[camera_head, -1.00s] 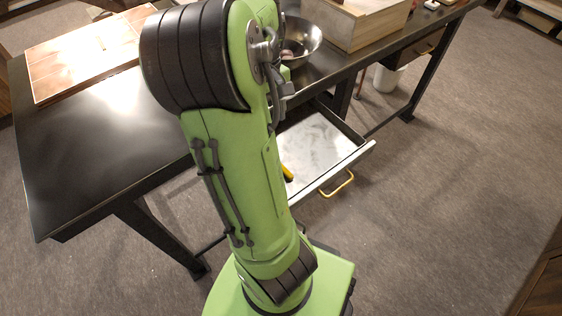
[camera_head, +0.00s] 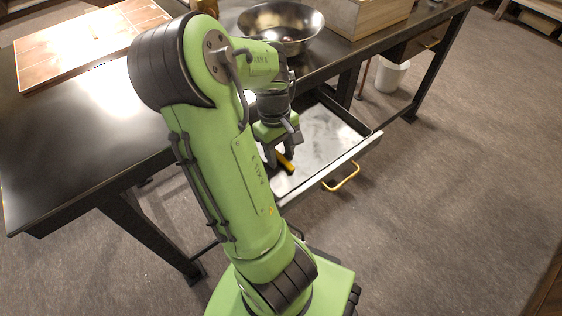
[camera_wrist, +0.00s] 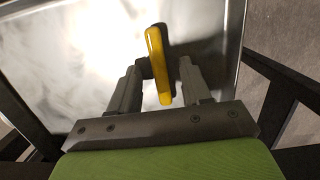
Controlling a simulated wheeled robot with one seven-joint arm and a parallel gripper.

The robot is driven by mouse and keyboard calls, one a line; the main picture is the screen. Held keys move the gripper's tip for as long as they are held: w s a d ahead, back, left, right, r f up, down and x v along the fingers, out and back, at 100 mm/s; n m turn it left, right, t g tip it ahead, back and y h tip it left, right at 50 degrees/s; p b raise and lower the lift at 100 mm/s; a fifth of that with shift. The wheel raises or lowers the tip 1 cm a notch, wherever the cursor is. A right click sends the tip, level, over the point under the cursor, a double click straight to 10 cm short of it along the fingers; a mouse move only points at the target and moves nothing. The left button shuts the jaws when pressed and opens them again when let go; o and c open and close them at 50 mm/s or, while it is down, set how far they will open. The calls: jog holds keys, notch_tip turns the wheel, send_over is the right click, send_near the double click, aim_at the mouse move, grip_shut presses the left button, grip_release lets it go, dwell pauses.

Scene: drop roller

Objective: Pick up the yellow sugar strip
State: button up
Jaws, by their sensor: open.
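The yellow sugar strip (camera_wrist: 157,62) lies in the open drawer (camera_head: 339,132) under the table. It is thin and long. In the wrist view it runs nearly upright in the picture, with its lower end between my gripper's two fingers. In the head view the strip (camera_head: 285,162) shows beside the fingers and is partly hidden by them. My gripper (camera_wrist: 160,80) is open, above the drawer floor, with one finger on each side of the strip. It also shows in the head view (camera_head: 281,153). I cannot tell how far the fingertips are above the drawer floor.
A metal bowl (camera_head: 281,22) and a wooden box (camera_head: 368,14) stand on the dark table (camera_head: 85,140). A tiled board (camera_head: 85,45) lies at the back left. The drawer front has a yellow handle (camera_head: 343,178). The drawer floor (camera_wrist: 80,60) around the strip is bare.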

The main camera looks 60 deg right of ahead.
jog(key=shift+r, duration=0.1)
jog(key=shift+c, duration=0.5)
grip_shut()
